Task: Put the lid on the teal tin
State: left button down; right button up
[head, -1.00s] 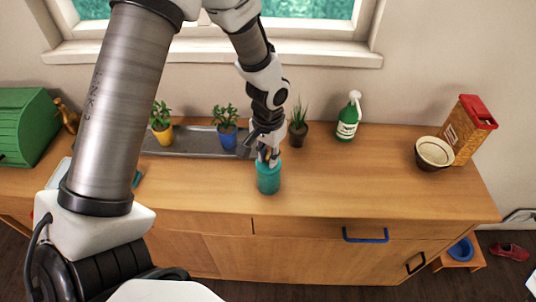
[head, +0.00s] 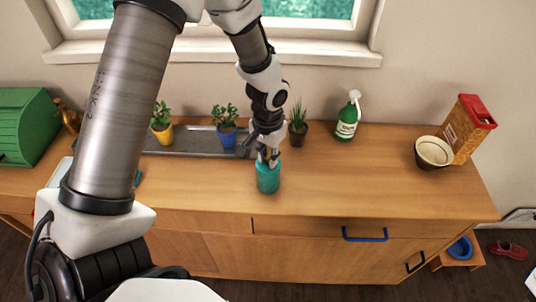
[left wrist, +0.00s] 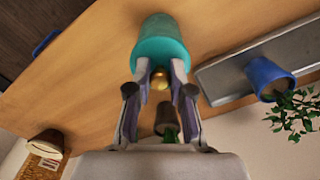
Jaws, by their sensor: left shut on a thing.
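The teal tin (head: 268,180) stands upright near the front of the wooden counter. It also shows in the left wrist view (left wrist: 158,28). A teal lid (left wrist: 160,52) with a small gold knob (left wrist: 160,79) covers the tin's top. I see no clear gap between them, but I cannot tell whether the lid is fully seated. My left gripper (head: 268,158) points down over the tin, its fingers (left wrist: 160,82) shut on the lid at its knob. My right gripper is not in view.
A grey tray (head: 185,142) with potted plants lies behind and left of the tin. A dark pot (head: 298,134), a green spray bottle (head: 347,122), a bowl (head: 433,153) and a red-topped box (head: 467,130) stand farther right. The counter right of the tin is clear.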

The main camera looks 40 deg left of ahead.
pick_arm(q)
jog(key=shift+c, duration=2.4)
grip_release()
notch_tip(320, 180, up, 7)
jog(key=p, duration=0.6)
grip_shut()
